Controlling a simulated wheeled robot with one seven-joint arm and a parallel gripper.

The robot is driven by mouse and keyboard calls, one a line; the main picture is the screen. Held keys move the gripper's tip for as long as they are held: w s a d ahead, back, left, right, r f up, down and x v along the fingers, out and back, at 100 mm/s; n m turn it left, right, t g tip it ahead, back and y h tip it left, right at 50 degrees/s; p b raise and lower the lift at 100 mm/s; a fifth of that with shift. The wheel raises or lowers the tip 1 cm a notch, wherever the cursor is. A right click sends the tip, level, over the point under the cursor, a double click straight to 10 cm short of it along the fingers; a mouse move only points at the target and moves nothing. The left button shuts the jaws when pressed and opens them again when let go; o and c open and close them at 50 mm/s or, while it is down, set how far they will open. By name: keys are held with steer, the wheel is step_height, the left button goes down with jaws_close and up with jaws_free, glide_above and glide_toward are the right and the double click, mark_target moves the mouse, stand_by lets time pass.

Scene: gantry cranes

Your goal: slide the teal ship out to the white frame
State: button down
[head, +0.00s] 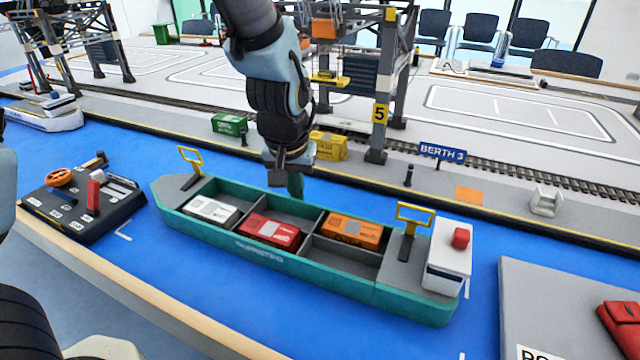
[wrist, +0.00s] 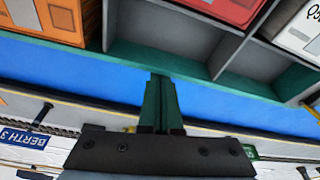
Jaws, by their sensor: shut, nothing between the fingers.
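The teal ship (head: 330,283) lies on the blue water in front of the quay, bow to the left. It carries white, red (head: 270,231) and orange containers, and has yellow handles at both ends. Its far wall (wrist: 190,68) shows in the wrist view. My gripper (head: 296,186) is shut and empty, pointing down between the ship's far side and the quay. Its green fingers (wrist: 158,103) end close to the far wall; I cannot tell whether they touch. White corner marks (head: 124,236) of a frame show on the water left and right (head: 467,288) of the ship.
A black control panel (head: 88,203) stands left of the bow. A grey platform (head: 565,310) stands at the right. The quay edge (head: 390,185) runs behind my gripper, with a BERTH 3 sign (head: 442,152). Open water lies in front of the ship.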

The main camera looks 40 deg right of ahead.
mark_target(295, 218)
steer(key=shift+s+a+p, duration=0.5)
steer(key=shift+s+a, duration=0.8)
steer(key=shift+a, duration=0.25)
steer(key=shift+w+d, duration=0.15)
steer(key=shift+d, duration=0.05)
steer(key=shift+w+d+r+p, duration=0.25)
steer(key=shift+w+d+p, duration=0.05)
steer(key=shift+d+p, duration=0.05)
step_height(295, 218, up, 10)
steer(key=p, duration=0.9)
steer(key=shift+p, duration=0.35)
